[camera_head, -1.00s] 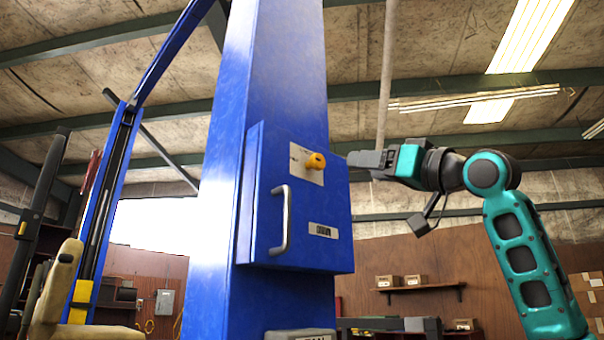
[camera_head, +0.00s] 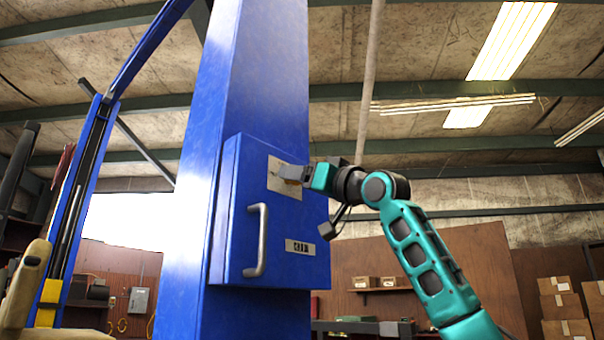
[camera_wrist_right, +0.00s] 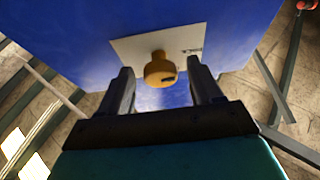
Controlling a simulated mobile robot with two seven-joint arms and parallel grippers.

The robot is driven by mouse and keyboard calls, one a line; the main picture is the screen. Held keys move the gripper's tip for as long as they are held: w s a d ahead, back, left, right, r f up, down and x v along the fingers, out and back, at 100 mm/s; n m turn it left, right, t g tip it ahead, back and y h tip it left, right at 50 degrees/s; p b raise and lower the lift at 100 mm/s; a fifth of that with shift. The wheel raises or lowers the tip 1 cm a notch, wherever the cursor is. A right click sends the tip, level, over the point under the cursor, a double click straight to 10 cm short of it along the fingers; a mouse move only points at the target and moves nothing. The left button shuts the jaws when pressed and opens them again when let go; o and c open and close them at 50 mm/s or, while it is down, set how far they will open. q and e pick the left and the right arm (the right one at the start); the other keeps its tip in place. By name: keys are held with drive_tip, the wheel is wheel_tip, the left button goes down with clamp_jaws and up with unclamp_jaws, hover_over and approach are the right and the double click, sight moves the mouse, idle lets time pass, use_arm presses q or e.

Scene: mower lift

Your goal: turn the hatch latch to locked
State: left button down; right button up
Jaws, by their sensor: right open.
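The hatch (camera_head: 230,215) is a blue box door on a blue post in the head view. My right gripper (camera_head: 290,174) is at the plate and hides most of the latch in the head view. In the right wrist view its jaws (camera_wrist_right: 162,76) are open, one finger on each side of the knob, with visible gaps. My left gripper is out of view.
A grey bar handle (camera_head: 257,240) stands out from the hatch, below and left of the plate. A small label (camera_head: 300,247) sits low on the hatch. The blue post (camera_head: 258,75) rises behind the hatch. Cardboard boxes (camera_head: 566,310) are stacked far right.

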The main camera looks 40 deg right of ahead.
drive_tip(key=c, duration=1)
drive_tip(key=shift+c, duration=0.2)
drive_tip(key=shift+m, duration=0.4)
drive_tip(key=m+g+h, duration=0.1)
drive_tip(key=m+h, duration=0.1)
drive_tip(key=m, duration=0.5)
drive_tip(key=m+g+h, duration=0.2)
drive_tip(key=m+h, duration=0.1)
drive_tip(key=m, duration=0.4)
drive_tip(key=a+m+g+h, duration=0.1)
drive_tip(key=m+g+h, duration=0.1)
drive_tip(key=m, duration=0.5)
drive_tip(key=shift+r+m+h, duration=0.3)
drive_tip(key=shift+r, duration=0.05)
drive_tip(key=shift+d, duration=0.1)
